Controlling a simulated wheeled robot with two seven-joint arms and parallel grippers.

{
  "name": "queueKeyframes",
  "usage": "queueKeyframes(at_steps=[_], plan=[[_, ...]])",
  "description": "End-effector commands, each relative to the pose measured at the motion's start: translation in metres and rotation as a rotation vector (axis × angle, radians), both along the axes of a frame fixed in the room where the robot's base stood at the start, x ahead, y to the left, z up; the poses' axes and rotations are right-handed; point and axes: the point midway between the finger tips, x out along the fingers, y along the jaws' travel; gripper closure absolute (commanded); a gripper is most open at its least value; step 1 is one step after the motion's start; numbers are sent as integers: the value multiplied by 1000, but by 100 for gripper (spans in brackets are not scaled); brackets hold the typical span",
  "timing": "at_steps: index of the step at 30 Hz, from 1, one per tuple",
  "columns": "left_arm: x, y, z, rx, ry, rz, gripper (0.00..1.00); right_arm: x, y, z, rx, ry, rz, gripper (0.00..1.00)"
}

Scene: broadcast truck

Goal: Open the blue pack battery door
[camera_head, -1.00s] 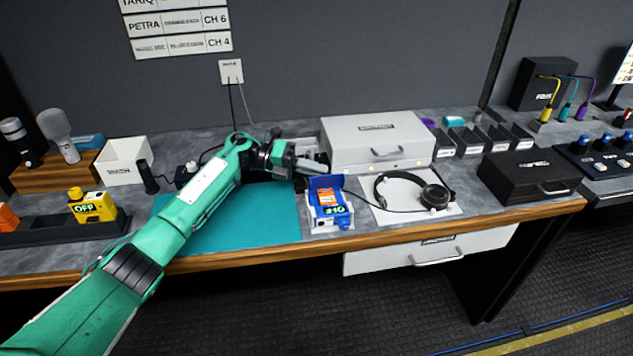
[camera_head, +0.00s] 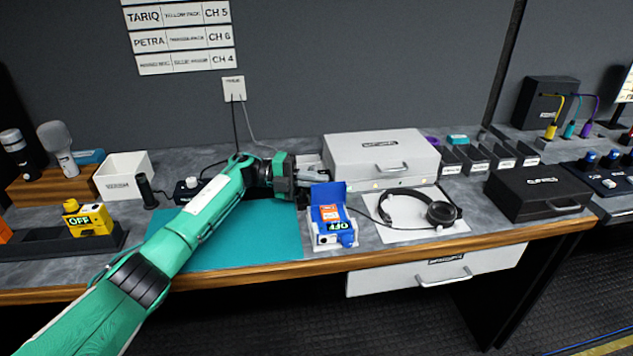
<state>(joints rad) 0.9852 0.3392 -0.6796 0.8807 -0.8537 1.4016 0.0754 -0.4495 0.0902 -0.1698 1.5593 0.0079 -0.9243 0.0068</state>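The blue pack (camera_head: 333,239) sits on a pale sheet at the front of the desk, its OFF display upside down from here. A blue flap (camera_head: 328,194), which looks like its battery door, stands raised at its far side. An orange label shows in front of the flap. My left gripper (camera_head: 314,175) is just behind and above the flap, its fingers pointing right. Whether it touches the flap, and how wide the fingers are apart, is not clear. My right gripper is not in view.
A grey case (camera_head: 381,151) stands close behind and right of the pack. Headphones (camera_head: 419,208) lie on a white sheet to the right. A yellow pack (camera_head: 89,219) sits in a dark holder at left. The teal mat (camera_head: 245,240) has free room.

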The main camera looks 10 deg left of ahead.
Motion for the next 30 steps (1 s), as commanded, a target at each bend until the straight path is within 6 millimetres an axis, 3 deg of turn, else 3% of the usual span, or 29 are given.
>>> queueKeyframes(at_steps=[6,10,20,23,28,29,30], plan=[[0,0,-1,1,0,0,100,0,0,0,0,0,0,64],[0,0,-1,1,0,0,73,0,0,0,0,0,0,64],[0,0,3,1,-2,0,73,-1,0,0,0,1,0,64],[0,0,12,1,-4,0,73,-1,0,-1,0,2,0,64],[0,0,48,-2,-9,0,73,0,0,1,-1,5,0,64],[0,0,56,-3,-9,0,69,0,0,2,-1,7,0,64],[0,1,68,-4,-12,0,58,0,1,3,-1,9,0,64]])
